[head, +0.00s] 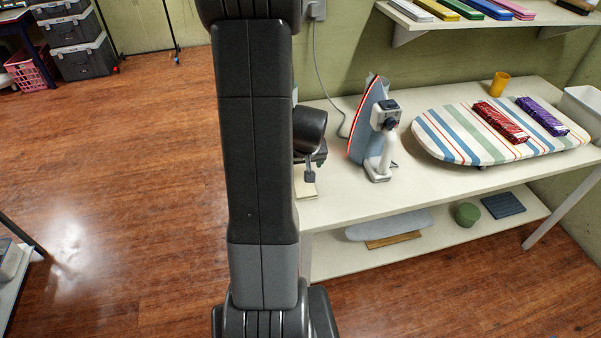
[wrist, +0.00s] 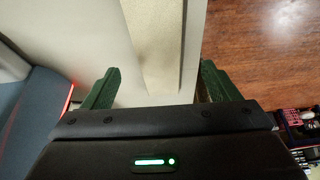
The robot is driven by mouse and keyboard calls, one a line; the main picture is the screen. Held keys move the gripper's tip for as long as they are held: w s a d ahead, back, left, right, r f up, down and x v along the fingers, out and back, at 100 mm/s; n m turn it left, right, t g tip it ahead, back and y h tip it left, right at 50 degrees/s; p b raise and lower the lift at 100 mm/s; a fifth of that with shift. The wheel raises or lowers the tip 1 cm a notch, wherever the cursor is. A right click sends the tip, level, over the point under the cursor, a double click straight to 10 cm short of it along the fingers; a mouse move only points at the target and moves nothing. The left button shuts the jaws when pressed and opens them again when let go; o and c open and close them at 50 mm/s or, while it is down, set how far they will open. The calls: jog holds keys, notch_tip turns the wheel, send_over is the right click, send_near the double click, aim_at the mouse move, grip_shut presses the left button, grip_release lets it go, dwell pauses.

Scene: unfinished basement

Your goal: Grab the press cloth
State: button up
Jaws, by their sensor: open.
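A flat beige piece, which looks like the press cloth (head: 304,187), lies at the left end of the white table, partly hidden behind my arm. In the wrist view the cloth (wrist: 160,45) is a pale beige strip running up from between my fingers. My gripper (head: 310,172) is over the table's left end, just above the cloth. In the wrist view my gripper (wrist: 155,83) is open, with one green finger on either side of the strip. I cannot tell whether the fingers touch the table.
An iron (head: 368,118) stands upright right of my gripper, close by on a white stand. A striped ironing board (head: 450,135) holds a red packet (head: 500,122) and a purple packet (head: 542,116). A yellow cup (head: 500,84) stands behind. The table (head: 345,205) ends just left of the cloth.

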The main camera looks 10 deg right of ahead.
jog(key=shift+x, duration=2.15)
jog(key=shift+d+r, duration=0.1)
jog(key=c, duration=1.1)
